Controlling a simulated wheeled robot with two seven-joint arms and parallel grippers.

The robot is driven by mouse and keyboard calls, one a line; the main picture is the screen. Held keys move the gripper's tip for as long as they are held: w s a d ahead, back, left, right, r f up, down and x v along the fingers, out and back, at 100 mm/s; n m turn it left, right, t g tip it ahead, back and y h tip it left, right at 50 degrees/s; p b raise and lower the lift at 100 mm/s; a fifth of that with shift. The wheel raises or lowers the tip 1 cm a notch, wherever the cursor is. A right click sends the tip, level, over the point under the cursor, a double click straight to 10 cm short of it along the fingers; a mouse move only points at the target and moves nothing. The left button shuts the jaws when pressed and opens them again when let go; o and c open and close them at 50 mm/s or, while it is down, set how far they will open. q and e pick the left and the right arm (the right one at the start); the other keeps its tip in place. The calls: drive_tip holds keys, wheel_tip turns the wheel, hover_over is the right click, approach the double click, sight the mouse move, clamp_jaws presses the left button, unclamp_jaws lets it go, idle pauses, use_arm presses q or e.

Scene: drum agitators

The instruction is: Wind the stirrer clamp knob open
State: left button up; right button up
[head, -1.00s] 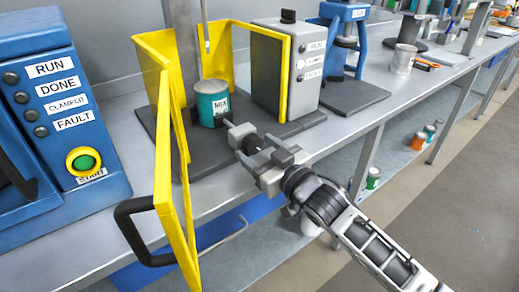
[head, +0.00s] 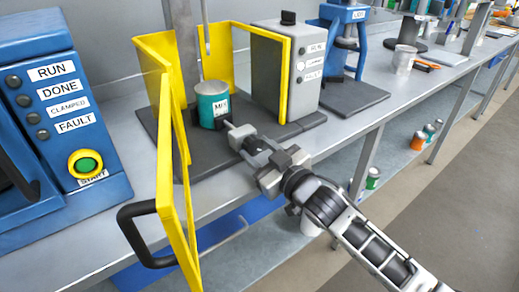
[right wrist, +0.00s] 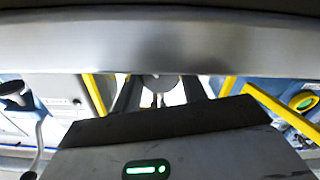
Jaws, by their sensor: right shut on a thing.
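My right gripper (head: 240,134) reaches in from the lower right to the front of the teal MIX can (head: 212,104). It is shut on the clamp knob, which the jaws mostly hide in the head view. In the right wrist view a pale round part (right wrist: 159,84), which seems to be the knob, shows between the dark fingers. The can stands upright on the dark stirrer base (head: 199,158), with the stirrer rod (head: 206,35) above it. The grey control box (head: 287,68) stands to its right. My left gripper is out of view.
The yellow guard door (head: 169,160) stands open left of my right gripper, its black handle (head: 128,237) jutting over the bench front. A blue machine (head: 60,120) stands left, another blue stand (head: 346,50) right. The grey bench (head: 372,112) is clear at the right front.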

drive_tip(key=n+p, duration=0.1)
drive_tip(key=n, duration=0.1)
drive_tip(key=shift+n, duration=0.4)
drive_tip(key=n, duration=0.2)
drive_tip(key=shift+n+p, duration=0.3)
drive_tip(key=n, duration=0.2)
drive_tip(key=shift+n, duration=0.4)
drive_tip(key=n+p, duration=0.1)
drive_tip(key=n, duration=0.5)
drive_tip(key=shift+d, duration=0.1)
drive_tip(key=n+p, duration=0.1)
drive_tip(key=n, duration=0.5)
drive_tip(key=shift+r+n, duration=0.1)
drive_tip(key=shift+n, duration=0.2)
drive_tip(key=n, duration=0.3)
drive_tip(key=shift+n, duration=0.3)
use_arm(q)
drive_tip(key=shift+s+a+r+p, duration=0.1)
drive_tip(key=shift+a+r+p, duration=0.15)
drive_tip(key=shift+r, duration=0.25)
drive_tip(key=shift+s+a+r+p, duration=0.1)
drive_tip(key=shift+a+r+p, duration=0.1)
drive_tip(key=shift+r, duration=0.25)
use_arm(e)
drive_tip(key=shift+n, duration=1.9)
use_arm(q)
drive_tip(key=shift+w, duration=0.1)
